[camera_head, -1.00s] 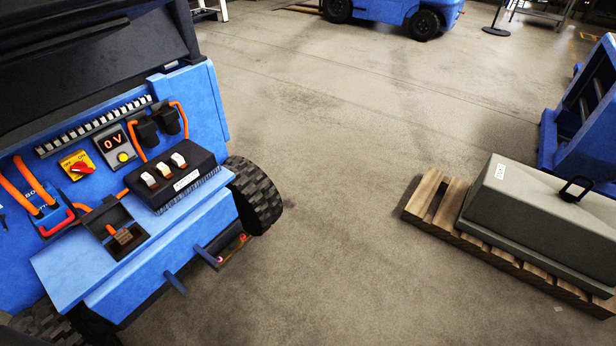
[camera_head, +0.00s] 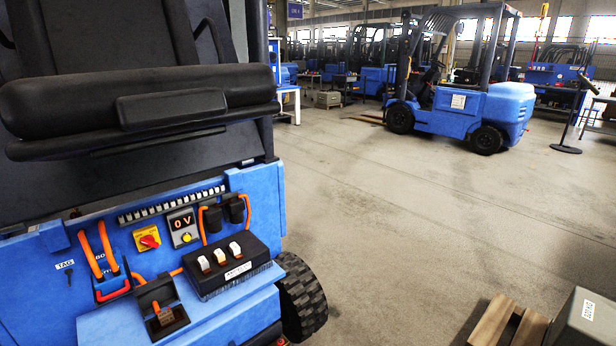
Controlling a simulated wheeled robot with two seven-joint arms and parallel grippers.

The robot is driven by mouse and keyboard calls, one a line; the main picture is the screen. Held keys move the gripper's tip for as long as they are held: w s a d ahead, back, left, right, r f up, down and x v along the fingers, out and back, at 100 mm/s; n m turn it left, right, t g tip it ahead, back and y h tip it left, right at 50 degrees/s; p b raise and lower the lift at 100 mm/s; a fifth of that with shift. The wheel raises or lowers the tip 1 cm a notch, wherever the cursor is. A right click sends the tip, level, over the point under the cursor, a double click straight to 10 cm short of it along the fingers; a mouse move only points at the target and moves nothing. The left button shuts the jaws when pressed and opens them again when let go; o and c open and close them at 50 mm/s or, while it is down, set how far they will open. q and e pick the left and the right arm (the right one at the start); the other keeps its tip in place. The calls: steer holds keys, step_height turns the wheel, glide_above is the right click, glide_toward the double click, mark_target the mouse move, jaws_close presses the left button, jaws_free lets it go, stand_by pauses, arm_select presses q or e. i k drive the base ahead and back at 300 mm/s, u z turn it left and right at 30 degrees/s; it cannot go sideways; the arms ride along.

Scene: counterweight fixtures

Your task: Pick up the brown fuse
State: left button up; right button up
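A small brown piece (camera_head: 165,316), which looks like the brown fuse, sits in an open black holder (camera_head: 158,292) on the blue panel at the lower left. To its right, a black block (camera_head: 233,274) carries a row of three small pale fuse-like pieces (camera_head: 220,257), the middle one with some brown-orange. Neither of my grippers is in view, so nothing shows near these parts.
A blue forklift (camera_head: 460,105) stands far off. A pallet (camera_head: 508,322) lies lower right. The middle floor is clear.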

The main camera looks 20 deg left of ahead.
mark_target(167, 317)
steer(key=u, duration=1.85)
steer(key=k, duration=1.35)
steer(key=z, duration=0.65)
steer(key=i, duration=1.55)
steer(key=u, duration=0.75)
steer(key=i, duration=0.65)
steer(key=u, duration=0.65)
